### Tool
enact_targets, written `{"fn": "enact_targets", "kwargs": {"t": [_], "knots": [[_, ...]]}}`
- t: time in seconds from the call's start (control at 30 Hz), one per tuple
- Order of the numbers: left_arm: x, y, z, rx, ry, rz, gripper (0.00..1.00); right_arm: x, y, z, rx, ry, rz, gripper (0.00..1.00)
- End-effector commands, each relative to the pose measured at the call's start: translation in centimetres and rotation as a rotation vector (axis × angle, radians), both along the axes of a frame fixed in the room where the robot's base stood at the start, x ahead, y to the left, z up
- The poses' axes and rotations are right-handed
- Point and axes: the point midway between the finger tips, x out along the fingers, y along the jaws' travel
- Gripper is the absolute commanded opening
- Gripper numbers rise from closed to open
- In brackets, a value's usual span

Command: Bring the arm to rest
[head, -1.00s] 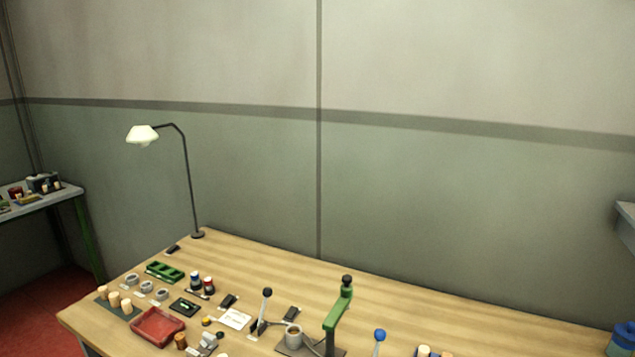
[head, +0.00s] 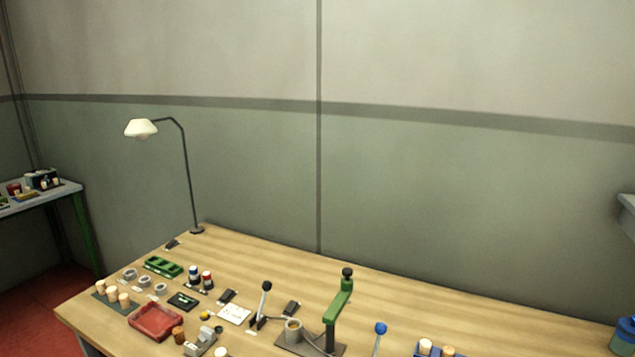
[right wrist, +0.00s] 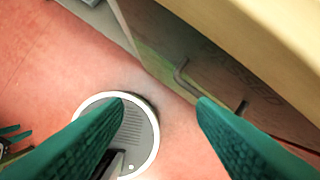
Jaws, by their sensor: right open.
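My right gripper (right wrist: 160,105) shows in the right wrist view as two green ridged fingers set wide apart. It is open, with nothing between the fingertips. Past the fingers lie the red floor and a round grey disc with a white rim (right wrist: 150,150), partly hidden by the left finger. Neither gripper shows in the head view. The wooden workbench (head: 250,260) there holds cork stoppers (head: 112,293) on a dark mat at the left, and more corks (head: 425,345) in a blue holder at the front.
A green lever press (head: 338,300) and a red tray (head: 155,322) stand on the bench. A lamp (head: 141,128) rises at its back left corner. In the right wrist view, a pale edge (right wrist: 240,40) and a panel with a dark handle (right wrist: 182,75) are close on the right.

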Motion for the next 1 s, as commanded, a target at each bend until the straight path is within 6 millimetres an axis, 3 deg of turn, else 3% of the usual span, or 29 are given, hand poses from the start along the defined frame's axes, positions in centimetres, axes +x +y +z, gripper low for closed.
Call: {"fn": "enact_targets", "kwargs": {"t": [0.03,0.27,0.5,0.6,0.7,0.83,1.0], "knots": [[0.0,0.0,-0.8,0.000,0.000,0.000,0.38,-0.2,0.0,-3.0,-0.001,0.015,0.001,0.52],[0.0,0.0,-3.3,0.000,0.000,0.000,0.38,-3.2,-0.3,-16.8,-0.006,0.066,0.011,0.52],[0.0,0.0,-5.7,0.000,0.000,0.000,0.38,-10.0,-1.4,-29.0,-0.012,0.118,0.023,0.52],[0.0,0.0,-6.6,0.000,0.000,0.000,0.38,-13.3,-2.0,-32.6,-0.016,0.138,0.027,0.52],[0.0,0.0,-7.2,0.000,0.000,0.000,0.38,-16.2,-2.6,-34.9,-0.018,0.152,0.031,0.52],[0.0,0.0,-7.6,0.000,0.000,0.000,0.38,-18.5,-3.1,-36.4,-0.020,0.162,0.034,0.52],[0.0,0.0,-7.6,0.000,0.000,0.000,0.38,-19.4,-3.3,-36.8,-0.020,0.164,0.036,0.52]]}}
